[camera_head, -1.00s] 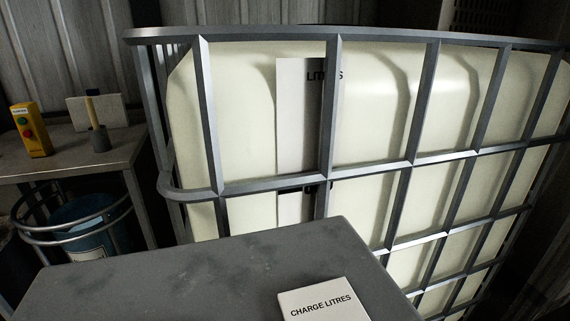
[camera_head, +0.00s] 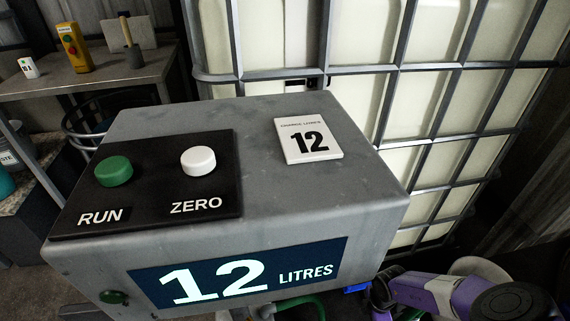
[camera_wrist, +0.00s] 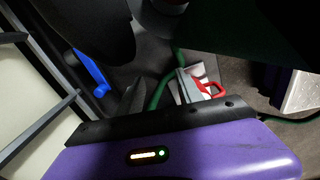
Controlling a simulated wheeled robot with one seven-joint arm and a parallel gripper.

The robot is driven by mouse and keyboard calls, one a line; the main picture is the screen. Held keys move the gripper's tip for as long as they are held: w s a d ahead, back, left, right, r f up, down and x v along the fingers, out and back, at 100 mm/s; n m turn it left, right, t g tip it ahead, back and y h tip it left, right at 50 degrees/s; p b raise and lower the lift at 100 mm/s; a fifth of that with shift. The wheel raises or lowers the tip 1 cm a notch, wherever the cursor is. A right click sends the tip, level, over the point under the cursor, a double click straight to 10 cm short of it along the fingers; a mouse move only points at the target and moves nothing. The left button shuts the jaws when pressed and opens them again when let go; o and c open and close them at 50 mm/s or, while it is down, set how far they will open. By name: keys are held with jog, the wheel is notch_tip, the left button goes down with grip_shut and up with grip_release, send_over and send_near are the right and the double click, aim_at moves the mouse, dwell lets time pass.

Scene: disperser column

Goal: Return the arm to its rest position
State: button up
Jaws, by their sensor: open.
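My purple arm (camera_head: 440,292) shows at the lower right of the head view, low beside the grey control box (camera_head: 330,185). My gripper (camera_wrist: 159,88) shows in the wrist view beyond my purple wrist housing, its two grey fingers apart with nothing seen held. In the head view the box hides the gripper. The box has a green RUN button (camera_head: 114,173), a white ZERO button (camera_head: 198,161) and a display (camera_head: 240,275) reading 12 LITRES. A card (camera_head: 308,141) on top reads CHARGE LITRES 12.
A caged white tank (camera_head: 360,110) stands behind the box. A bench (camera_head: 100,78) at the left bears a yellow button box (camera_head: 73,47). The wrist view shows a blue handle (camera_wrist: 92,72), a green hose (camera_wrist: 158,94) and a red-handled part (camera_wrist: 207,90) close by.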

jog(key=s+a+n+g+y, duration=0.1)
jog(key=s+a+n+y, duration=0.2)
jog(key=s+a+n, duration=0.45)
jog(key=s+a+r+m+t+y, duration=0.15)
jog(key=s+r+m+y, duration=0.25)
jog(key=s+r, duration=0.7)
jog(key=s+a+r+m+t+y, duration=0.1)
jog(key=s+r+m+t+y, duration=0.45)
jog(key=s, duration=1.05)
notch_tip(320, 180, up, 18)
jog(key=a+f+m+t+h, duration=0.1)
jog(key=a+m+t+h, duration=0.3)
jog(key=m, duration=0.3)
jog(key=w+d+r+m+t+h, duration=0.2)
jog(key=d+r+m+t+h, duration=0.3)
jog(key=d+r+m+h, duration=0.3)
notch_tip(320, 180, up, 11)
jog(key=m+p, duration=0.1)
jog(key=p, duration=1.1)
jog(key=shift+s+a, duration=0.2)
jog(key=shift+s, duration=0.05)
